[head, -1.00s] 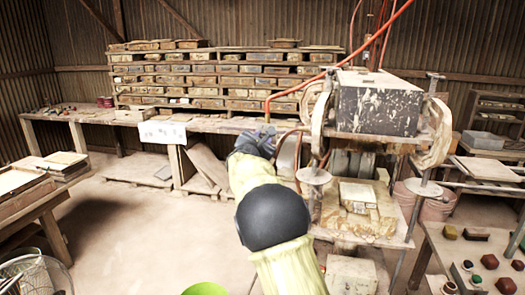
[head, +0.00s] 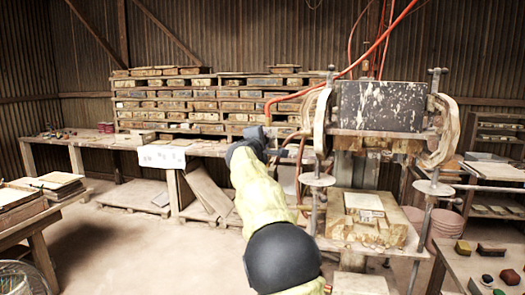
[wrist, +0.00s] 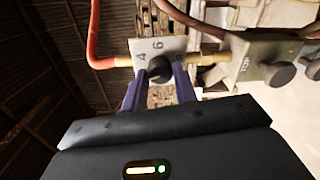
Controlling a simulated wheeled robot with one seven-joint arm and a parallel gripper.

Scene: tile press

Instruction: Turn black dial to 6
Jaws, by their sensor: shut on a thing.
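The black dial (wrist: 159,70) sits on a pale metal plate (wrist: 172,46) in the wrist view. The plate carries the figures 4 and 6, which appear rotated in the picture. My gripper (wrist: 160,80) has its two purple fingers on either side of the dial, shut on it. The dial's pointer mark cannot be made out. In the head view my gripper (head: 268,137) is left of the press, and the dial is too small or hidden there.
A red hose and brass fittings join the plate in the wrist view. A grey box with knobs (wrist: 270,68) is close on the right. In the head view the press (head: 378,107) stands right of my gripper, with a shelf of wooden moulds (head: 205,103) behind.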

